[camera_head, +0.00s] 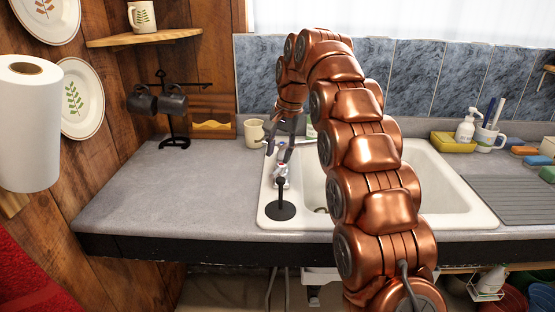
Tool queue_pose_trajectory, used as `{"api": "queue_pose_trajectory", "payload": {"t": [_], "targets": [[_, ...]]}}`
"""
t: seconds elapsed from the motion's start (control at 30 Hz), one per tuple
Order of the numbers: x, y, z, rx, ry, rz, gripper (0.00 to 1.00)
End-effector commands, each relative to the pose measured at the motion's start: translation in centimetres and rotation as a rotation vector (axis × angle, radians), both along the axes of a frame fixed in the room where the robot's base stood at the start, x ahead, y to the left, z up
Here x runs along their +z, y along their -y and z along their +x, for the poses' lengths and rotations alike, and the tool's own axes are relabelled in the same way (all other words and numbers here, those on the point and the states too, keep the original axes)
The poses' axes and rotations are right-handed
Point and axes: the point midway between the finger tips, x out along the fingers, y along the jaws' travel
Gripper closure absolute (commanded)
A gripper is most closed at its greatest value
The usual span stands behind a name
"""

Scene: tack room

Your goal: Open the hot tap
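A small pale metal tap fitting (281,174) with tiny red and blue marks stands at the left rim of the white sink (457,197). I cannot tell the hot handle clearly from the cold one at this size. My gripper (280,145) hangs just above and behind the fitting, pointing down. Its dark fingers look spread apart with nothing between them. I cannot tell whether a finger touches the tap. My copper arm covers the middle of the sink and whatever is behind it.
A black disc with an upright stem (281,210) stands at the sink's front left corner. A cream mug (254,134) is close left of my gripper. A black mug stand (174,140) is further left. The grey counter (165,190) between is clear.

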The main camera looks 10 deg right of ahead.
Motion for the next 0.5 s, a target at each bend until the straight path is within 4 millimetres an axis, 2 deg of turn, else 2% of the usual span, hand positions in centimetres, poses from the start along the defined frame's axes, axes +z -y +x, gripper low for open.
{"api": "queue_pose_trajectory", "payload": {"t": [0.2, 0.5], "targets": [[0.96, 0.15, -0.09, 0.0, 0.001, -0.001, 0.61], [1.19, 0.18, -0.16, 0.0, 0.001, -0.001, 0.61]]}}
